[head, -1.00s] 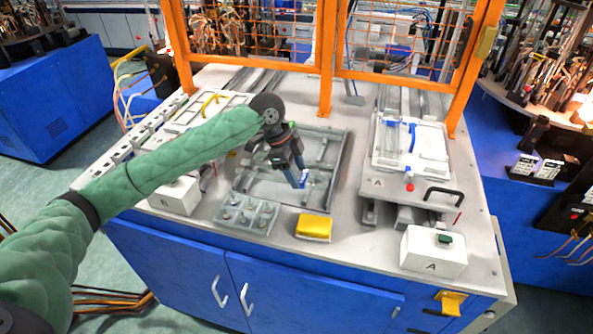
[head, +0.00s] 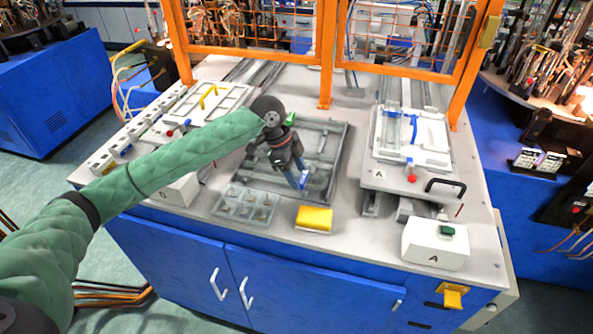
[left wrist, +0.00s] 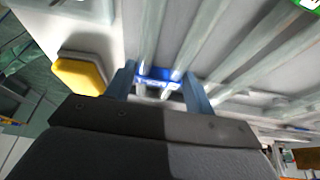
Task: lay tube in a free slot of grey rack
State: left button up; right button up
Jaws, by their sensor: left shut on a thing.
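My left gripper (head: 301,184) is shut on a tube (head: 304,180) with a blue band, above the front part of the grey rack (head: 348,140). In the left wrist view the tube's blue-and-white end (left wrist: 158,78) shows between the two fingers of my left gripper (left wrist: 163,85). The long grey bars of the rack (left wrist: 200,40) run behind it there. A gap between tube and rack cannot be judged. A small green-ended item (head: 290,118) shows at the rack's far side. My right gripper is not in view.
A yellow block (head: 314,219) and a clear tray (head: 245,205) with several small round pieces sit at the table's front. White fixtures stand left (head: 205,105) and right (head: 430,145). An orange mesh guard (head: 325,70) rises at the back.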

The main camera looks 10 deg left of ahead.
pick_arm(q)
jog(key=shift+f+p, duration=0.15)
jog(key=shift+p, duration=0.15)
dwell(0.8)
jog(key=o, duration=0.9)
jog(key=shift+o, duration=0.9)
